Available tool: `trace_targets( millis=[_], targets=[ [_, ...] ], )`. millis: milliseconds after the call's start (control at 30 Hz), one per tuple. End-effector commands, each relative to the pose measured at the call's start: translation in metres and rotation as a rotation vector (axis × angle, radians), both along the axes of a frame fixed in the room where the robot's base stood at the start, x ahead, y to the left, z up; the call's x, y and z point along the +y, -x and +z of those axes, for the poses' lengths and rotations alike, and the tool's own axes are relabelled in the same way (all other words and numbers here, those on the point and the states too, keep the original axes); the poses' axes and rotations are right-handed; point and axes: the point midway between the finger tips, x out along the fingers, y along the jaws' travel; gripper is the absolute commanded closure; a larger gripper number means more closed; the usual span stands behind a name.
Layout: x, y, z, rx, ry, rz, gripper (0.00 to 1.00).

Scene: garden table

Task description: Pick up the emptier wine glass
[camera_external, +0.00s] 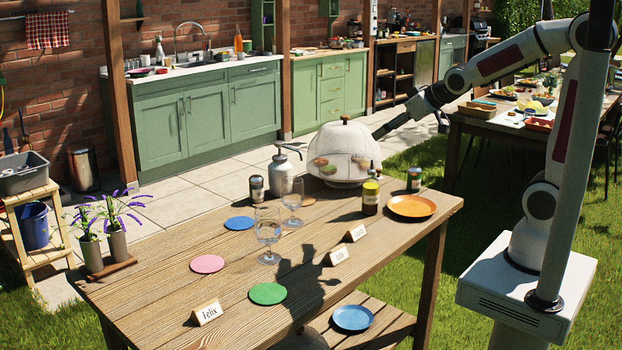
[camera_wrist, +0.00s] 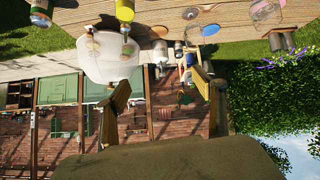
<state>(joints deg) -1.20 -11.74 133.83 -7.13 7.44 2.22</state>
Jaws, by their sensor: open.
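Two clear stemmed wine glasses stand upright on the wooden table (camera_external: 165,290). The front glass (camera_external: 268,232) is between the pink and green discs; the rear glass (camera_external: 292,196) is behind it to the right, near the metal sprayer. I cannot clearly tell their fill levels. In the upside-down wrist view, one clear glass (camera_wrist: 265,13) shows at the top right. My gripper (camera_external: 380,132) is up beside the mesh dome, well right of both glasses and apart from them. Its fingers (camera_wrist: 163,92) are spread in the wrist view, with nothing between them.
The mesh food dome (camera_external: 340,145) stands at the table's back. Name cards, such as Felix's (camera_external: 207,313), line the front. Potted lavender (camera_external: 117,240) is at left.

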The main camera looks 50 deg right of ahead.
Motion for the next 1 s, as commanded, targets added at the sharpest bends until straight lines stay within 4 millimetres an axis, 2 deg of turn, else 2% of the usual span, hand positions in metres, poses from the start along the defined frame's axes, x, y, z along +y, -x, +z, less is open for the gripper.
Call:
trace_targets(
  millis=[200, 500, 800, 1000],
  targets=[
    [0.01, -0.049, -0.008, -0.081, 0.001, 0.035, 0.31],
    [0.027, -0.108, -0.021, -0.197, -0.01, 0.091, 0.31],
    [0.049, -0.157, -0.041, -0.312, -0.037, 0.152, 0.31],
    [0.065, -0.182, -0.057, -0.386, -0.063, 0.195, 0.31]
  ],
)
